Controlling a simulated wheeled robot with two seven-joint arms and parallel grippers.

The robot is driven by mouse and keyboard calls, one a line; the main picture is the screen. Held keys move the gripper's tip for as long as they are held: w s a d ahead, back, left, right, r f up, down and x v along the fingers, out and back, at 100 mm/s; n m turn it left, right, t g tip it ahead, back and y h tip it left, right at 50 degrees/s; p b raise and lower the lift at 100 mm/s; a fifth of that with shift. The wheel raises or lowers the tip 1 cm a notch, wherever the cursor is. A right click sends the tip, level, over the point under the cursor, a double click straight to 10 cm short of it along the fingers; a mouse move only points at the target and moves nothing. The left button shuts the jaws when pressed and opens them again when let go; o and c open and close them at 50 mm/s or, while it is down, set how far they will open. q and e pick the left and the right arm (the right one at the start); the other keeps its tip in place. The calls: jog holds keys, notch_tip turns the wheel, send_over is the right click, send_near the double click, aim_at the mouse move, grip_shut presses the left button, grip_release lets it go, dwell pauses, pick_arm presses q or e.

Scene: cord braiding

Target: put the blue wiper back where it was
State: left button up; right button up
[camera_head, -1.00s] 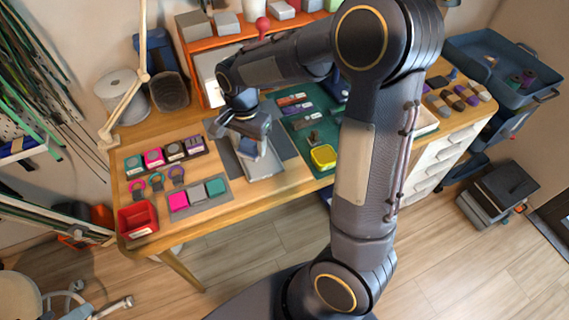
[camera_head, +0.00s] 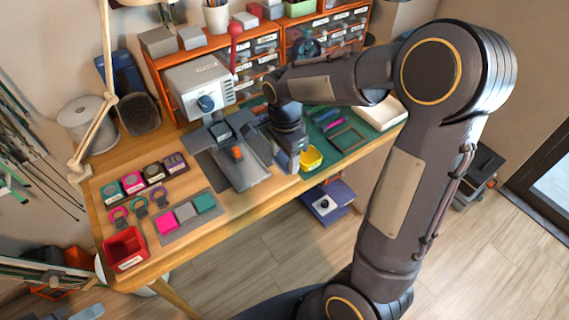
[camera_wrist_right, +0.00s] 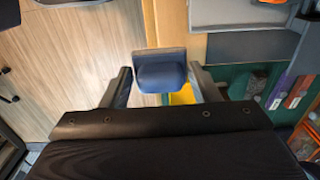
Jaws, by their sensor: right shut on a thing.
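The blue wiper (camera_wrist_right: 160,72) shows in the right wrist view as a dark blue block between the two fingers of my right gripper (camera_wrist_right: 160,85). The gripper is shut on it. In the head view my right gripper (camera_head: 288,150) points down by the front edge of the bench, just left of the yellow container (camera_head: 311,158). The wiper's lower part is hard to make out there. The yellow container also shows partly behind the wiper in the right wrist view (camera_wrist_right: 184,95). My left gripper is not in view.
A grey machine (camera_head: 198,84) with a red-knobbed lever and a grey bed (camera_head: 243,172) stands left of the gripper. A green mat (camera_head: 352,140) lies to the right. Colour pads (camera_head: 186,213) and a red bin (camera_head: 124,249) are at the left.

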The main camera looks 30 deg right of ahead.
aim_at(284, 157)
jog(key=w+f, duration=0.1)
jog(key=w+d+f, duration=0.1)
jog(key=f, duration=0.1)
jog(key=w+f, duration=0.1)
jog(key=f, duration=0.1)
jog(key=shift+w+d, duration=0.35)
jog(key=shift+w+f, duration=0.15)
jog(key=shift+f, duration=1.65)
jog(key=shift+f, duration=0.1)
jog(key=shift+f+b, duration=0.15)
jog(key=shift+b, duration=0.25)
jog(key=o, duration=1)
jog(key=shift+c, duration=0.2)
